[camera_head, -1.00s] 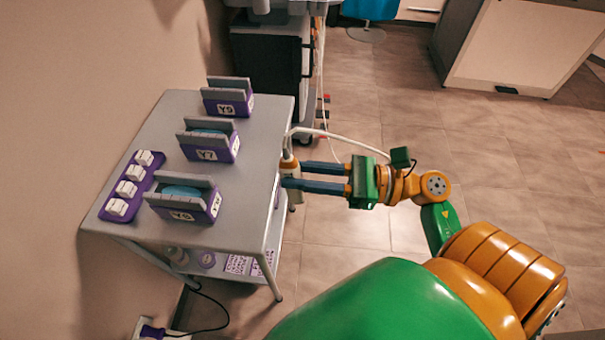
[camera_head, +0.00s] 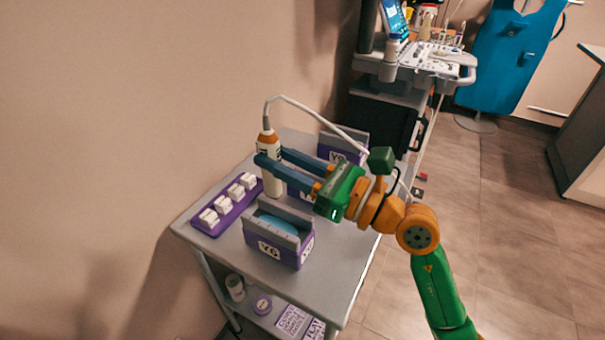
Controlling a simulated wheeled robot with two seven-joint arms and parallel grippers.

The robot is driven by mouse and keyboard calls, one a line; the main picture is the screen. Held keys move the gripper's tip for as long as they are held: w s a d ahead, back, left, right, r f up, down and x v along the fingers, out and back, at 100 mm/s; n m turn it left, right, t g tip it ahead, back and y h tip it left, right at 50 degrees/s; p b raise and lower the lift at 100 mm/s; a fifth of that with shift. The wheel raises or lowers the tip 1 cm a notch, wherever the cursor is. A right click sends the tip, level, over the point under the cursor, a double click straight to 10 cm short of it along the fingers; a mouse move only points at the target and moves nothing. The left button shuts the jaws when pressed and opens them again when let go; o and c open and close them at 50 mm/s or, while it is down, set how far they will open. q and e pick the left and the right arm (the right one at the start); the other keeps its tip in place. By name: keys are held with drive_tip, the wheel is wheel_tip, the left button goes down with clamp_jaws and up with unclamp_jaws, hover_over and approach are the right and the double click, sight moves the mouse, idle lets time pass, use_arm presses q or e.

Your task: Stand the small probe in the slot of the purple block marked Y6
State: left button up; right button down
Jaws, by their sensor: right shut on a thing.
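My right gripper (camera_head: 271,157) is shut on the small probe (camera_head: 273,184), a white upright body with an orange upper part and a cable from its top. The probe is over the cart, behind the block marked Y6 (camera_head: 270,249) and apart from it. That purple block has two grey walls with a blue pad in the slot between them; the slot is empty. I cannot tell how high the probe's lower end is above the cart top. My left gripper is not in view.
A purple tray (camera_head: 211,230) with several white pieces lies left of Y6 on the grey cart (camera_head: 338,262). Two other purple blocks stand behind Y6: a middle one (camera_head: 301,194), partly hidden by my gripper, and a far one (camera_head: 335,152). The wall is close on the left.

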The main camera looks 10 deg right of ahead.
sight(279, 185)
drive_tip(key=shift+f+b, duration=2.6)
drive_tip(key=shift+f, duration=0.1)
wheel_tip(279, 185, down, 2)
drive_tip(key=shift+f+b, duration=0.1)
drive_tip(key=shift+b, duration=0.75)
drive_tip(key=shift+f, duration=0.1)
drive_tip(key=shift+f+b, duration=0.3)
drive_tip(key=shift+f, duration=0.05)
drive_tip(key=c, duration=0.6)
unclamp_jaws()
